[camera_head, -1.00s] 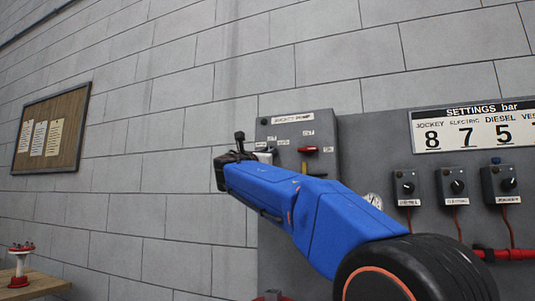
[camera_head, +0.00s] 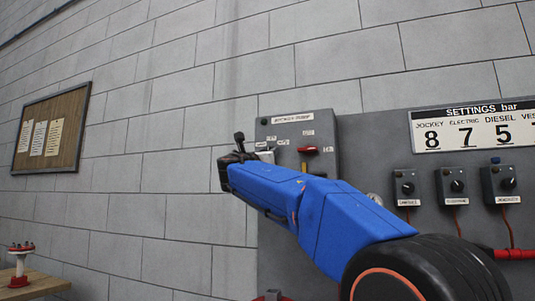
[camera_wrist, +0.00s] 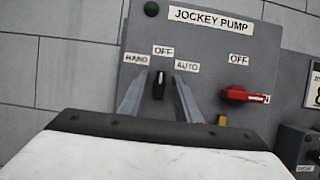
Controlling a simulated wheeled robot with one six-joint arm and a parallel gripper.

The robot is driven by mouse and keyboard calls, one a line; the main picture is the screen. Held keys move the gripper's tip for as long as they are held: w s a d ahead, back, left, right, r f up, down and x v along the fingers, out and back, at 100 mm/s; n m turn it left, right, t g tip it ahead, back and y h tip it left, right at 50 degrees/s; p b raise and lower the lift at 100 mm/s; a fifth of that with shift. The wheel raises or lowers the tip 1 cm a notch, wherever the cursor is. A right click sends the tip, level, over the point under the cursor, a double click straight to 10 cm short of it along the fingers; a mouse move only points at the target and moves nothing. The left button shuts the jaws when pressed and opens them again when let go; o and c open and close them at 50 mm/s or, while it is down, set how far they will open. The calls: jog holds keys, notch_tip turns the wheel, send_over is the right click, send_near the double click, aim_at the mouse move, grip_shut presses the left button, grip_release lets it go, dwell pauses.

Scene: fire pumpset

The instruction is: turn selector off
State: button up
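The jockey pump panel (camera_wrist: 225,75) is a grey box on the wall; it also shows in the head view (camera_head: 325,130). In the wrist view its black selector knob (camera_wrist: 158,88) sits below the labels HAND, OFF and AUTO. The knob stands nearly upright, its pale mark towards OFF. My gripper (camera_wrist: 158,100) is open, with one grey finger on each side of the knob and gaps showing. Whether the fingers overlap the knob in depth is unclear. In the head view my gripper (camera_head: 238,165) is dark and hides the selector.
A red handle (camera_wrist: 240,95) sits right of the selector, under another OFF label. Several small control boxes (camera_head: 457,185) hang further right below the settings sign (camera_head: 475,128).

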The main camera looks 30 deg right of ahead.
jog(key=v, duration=1.7)
jog(key=shift+f, duration=0.2)
jog(key=shift+s+a, duration=0.1)
jog(key=shift+a, duration=0.05)
jog(key=s+d+f+m+g+y, duration=0.2)
jog(key=s+f+m+y, duration=0.15)
jog(key=f, duration=0.75)
jog(key=s+d+f+m+g+y, duration=0.2)
jog(key=s+f+m, duration=0.2)
jog(key=f, duration=0.7)
jog(key=s+d+f+m+g+y, duration=0.2)
jog(key=s+d+f+m+y, duration=0.15)
jog(key=f, duration=0.75)
jog(key=s+a+f+m+g+y, duration=0.1)
jog(key=s+a+f+m+y, duration=0.2)
jog(key=f, duration=0.6)
jog(key=s+a+f+m+g+y, duration=0.1)
jog(key=s+a+f+m+y, duration=0.1)
jog(key=s+a+f+m, duration=0.4)
jog(key=s+a+f+m+g+y, duration=0.1)
jog(key=s+a+f+m+y, duration=0.2)
jog(key=s+f, duration=0.6)
notch_tip(320, 180, down, 4)
jog(key=a+m, duration=0.1)
jog(key=m, duration=0.1)
jog(key=shift+s+a+m+y, duration=0.25)
jog(key=shift+m+y, duration=0.05)
